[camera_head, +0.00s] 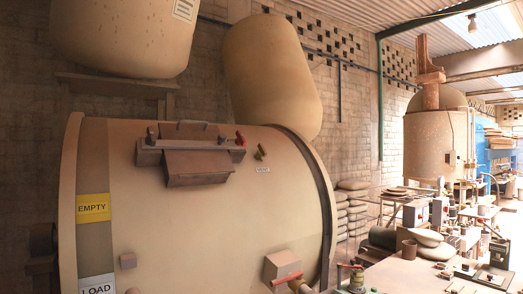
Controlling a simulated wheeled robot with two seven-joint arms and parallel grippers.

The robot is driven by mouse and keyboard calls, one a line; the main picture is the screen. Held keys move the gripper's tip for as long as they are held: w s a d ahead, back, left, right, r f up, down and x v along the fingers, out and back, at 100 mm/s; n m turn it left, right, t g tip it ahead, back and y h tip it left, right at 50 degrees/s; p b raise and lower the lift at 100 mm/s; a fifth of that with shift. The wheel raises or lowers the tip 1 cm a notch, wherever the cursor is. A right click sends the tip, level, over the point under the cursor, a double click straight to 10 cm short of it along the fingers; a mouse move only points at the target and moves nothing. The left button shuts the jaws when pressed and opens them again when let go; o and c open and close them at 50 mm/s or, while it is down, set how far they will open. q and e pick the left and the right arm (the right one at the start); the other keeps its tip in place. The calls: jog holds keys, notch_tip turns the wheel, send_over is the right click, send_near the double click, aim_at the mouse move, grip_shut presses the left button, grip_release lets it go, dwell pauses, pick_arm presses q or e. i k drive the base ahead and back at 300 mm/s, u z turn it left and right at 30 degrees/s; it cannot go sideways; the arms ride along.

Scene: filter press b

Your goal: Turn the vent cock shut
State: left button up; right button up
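The vent cock (260,153) is a small brass-coloured fitting with a short handle on the upper right of a large cream tank (200,230). Its handle looks tilted; I cannot tell at this size whether it is open or shut. A white label reading VENT (263,170) sits just below it. Neither of my grippers is in view.
Left of the cock is a brown hatch (195,160) with a red-tipped part (240,138). Lower right, a pipe fitting with a red handle (287,279) sticks out. A yellow EMPTY label (93,208) is at left. A cluttered bench (405,272) stands at right.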

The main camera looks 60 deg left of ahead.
aim_at(262, 151)
jog(key=u, duration=0.6)
jog(key=i, duration=1.5)
jog(key=u, duration=1.2)
